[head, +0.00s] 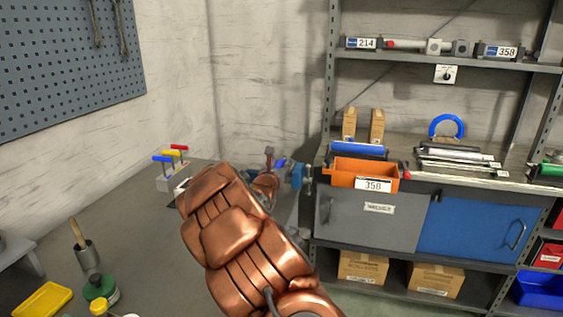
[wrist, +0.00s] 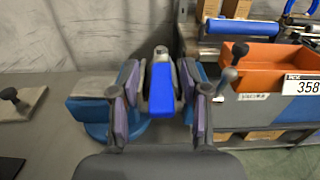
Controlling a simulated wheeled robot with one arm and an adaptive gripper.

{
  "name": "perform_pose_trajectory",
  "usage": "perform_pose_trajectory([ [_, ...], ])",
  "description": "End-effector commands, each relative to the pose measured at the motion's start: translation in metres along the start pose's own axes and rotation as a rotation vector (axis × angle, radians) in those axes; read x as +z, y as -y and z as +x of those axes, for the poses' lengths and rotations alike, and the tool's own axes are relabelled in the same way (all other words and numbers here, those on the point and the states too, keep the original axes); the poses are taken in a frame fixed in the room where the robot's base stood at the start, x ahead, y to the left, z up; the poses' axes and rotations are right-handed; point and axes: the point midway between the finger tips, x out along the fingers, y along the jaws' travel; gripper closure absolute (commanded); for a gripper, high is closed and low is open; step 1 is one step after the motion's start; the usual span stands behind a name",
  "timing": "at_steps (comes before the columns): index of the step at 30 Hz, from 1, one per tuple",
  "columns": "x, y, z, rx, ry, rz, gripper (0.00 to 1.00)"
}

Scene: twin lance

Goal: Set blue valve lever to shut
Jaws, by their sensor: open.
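In the wrist view a blue lever-like piece (wrist: 162,90) with a grey metal end stands between the fingers of my gripper (wrist: 162,100). The purple-grey finger pads are on either side of it, with visible gaps. In the head view a small blue piece (head: 280,162) shows beside my gripper (head: 269,172), over the far end of the bench. My copper-coloured arm hides much of that spot. I cannot tell the lever's exact angle.
A blue vise-like body (wrist: 92,118) stands close around the gripper. An orange bin (head: 350,174) marked 358 sits on the cabinet to the right. A green-lidded jar (head: 98,287), a cup with a brush (head: 87,252) and a yellow tray (head: 45,300) are on the near-left bench.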

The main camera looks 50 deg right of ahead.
Motion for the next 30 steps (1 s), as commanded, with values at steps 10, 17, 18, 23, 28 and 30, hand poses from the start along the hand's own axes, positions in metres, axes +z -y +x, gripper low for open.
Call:
perform_pose_trajectory([
  [10,-0.0002,0.0016,0.014,-0.003,0.0,0.001,0.54],
  [17,-0.0001,0.0017,0.0138,-0.003,0.001,0.001,0.6],
  [18,0.0,0.0017,0.0137,-0.003,0.001,0.001,0.65],
  [23,0.0,0.0016,0.0137,-0.002,0.001,0.001,0.81],
  [28,0.0,0.0017,0.0136,-0.003,0.001,0.002,0.99],
  [30,0.0001,0.0017,0.0136,-0.003,0.001,0.002,1.0],
])
